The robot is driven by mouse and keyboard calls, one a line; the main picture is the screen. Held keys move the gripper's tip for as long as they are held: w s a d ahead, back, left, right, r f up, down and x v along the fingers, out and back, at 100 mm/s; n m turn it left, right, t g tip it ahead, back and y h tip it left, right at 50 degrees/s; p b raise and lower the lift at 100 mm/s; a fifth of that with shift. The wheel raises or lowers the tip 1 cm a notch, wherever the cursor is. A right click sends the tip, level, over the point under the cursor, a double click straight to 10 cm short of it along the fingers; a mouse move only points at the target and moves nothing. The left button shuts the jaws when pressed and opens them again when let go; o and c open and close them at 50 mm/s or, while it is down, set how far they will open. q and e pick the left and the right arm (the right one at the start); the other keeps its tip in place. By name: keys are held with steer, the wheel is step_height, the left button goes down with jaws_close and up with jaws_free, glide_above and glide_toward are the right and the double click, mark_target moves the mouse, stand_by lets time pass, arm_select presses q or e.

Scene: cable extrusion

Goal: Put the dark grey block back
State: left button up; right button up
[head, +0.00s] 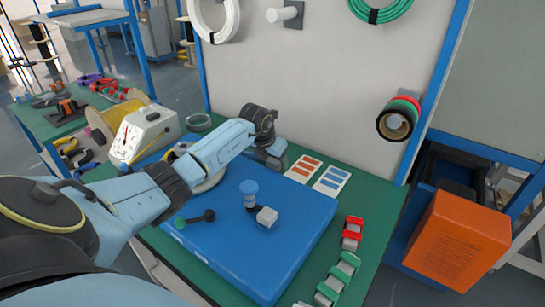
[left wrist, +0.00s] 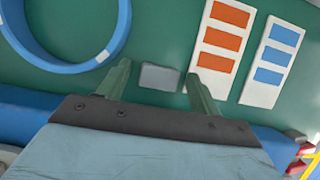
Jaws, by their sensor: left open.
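A grey block (left wrist: 160,77) shows in the left wrist view, lying on the green table top between the two fingertips of my left gripper (left wrist: 158,71). The fingers stand apart on either side of it, with a gap on both sides. In the head view my left gripper (head: 274,160) is low over the green table, just behind the blue board (head: 275,260). The grey block cannot be made out there behind the gripper. My right gripper is not in view.
Two cards with orange bars (head: 304,168) and blue bars (head: 332,181) lie right of the gripper. A light grey cube (head: 267,216) and a blue-topped piece (head: 249,190) stand on the board. Red and green clips (head: 338,275) line its right side. A pegboard wall rises behind.

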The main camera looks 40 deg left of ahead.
arm_select(q)
steer(key=shift+r, duration=0.1)
steer(key=shift+s+r, duration=0.1)
steer(key=shift+r, duration=0.25)
steer(key=p+v, duration=0.2)
steer(key=v, duration=0.9)
steer(key=shift+p, duration=0.3)
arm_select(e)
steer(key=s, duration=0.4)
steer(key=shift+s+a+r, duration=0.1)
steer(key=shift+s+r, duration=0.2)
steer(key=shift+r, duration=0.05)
arm_select(q)
steer(key=shift+s+r, duration=0.1)
steer(key=shift+r, duration=0.1)
